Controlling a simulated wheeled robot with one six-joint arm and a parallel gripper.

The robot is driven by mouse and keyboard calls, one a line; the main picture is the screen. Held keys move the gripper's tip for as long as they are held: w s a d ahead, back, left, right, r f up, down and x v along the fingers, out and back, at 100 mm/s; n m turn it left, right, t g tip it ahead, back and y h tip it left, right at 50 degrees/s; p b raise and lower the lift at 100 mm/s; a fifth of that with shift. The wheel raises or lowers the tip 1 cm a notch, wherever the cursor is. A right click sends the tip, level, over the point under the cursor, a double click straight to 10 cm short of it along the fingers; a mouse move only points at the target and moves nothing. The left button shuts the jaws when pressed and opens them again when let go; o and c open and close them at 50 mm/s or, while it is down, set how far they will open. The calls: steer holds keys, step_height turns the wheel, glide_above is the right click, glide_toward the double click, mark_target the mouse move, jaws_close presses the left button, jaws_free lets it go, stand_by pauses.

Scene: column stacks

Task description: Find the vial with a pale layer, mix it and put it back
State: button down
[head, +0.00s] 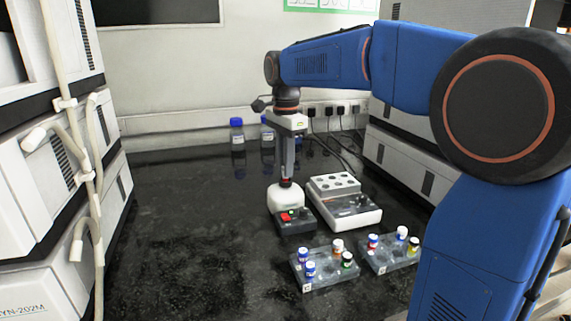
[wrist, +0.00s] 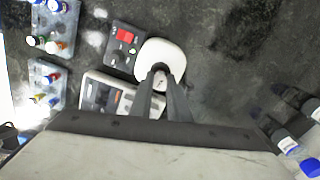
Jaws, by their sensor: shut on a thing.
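My gripper (head: 286,181) points down and is shut on a small vial (wrist: 160,83), which is mostly hidden between the fingers. A dark reddish bit of it shows at the fingertips in the head view. The gripper is right over the white rounded top (head: 284,198) of a mixer with a dark base and red display (head: 294,216); I cannot tell whether the vial touches it. A clear rack (head: 324,279) holds several vials with blue, orange and green caps. No pale layer can be made out.
Blue-capped bottles (head: 237,133) stand at the back near the wall. Stacked white instruments (head: 70,190) line the left side. The black bench left of the mixer is clear.

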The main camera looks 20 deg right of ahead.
steer(key=shift+f, duration=0.65)
stand_by(0.8)
stand_by(1.7)
steer(key=shift+r, duration=3)
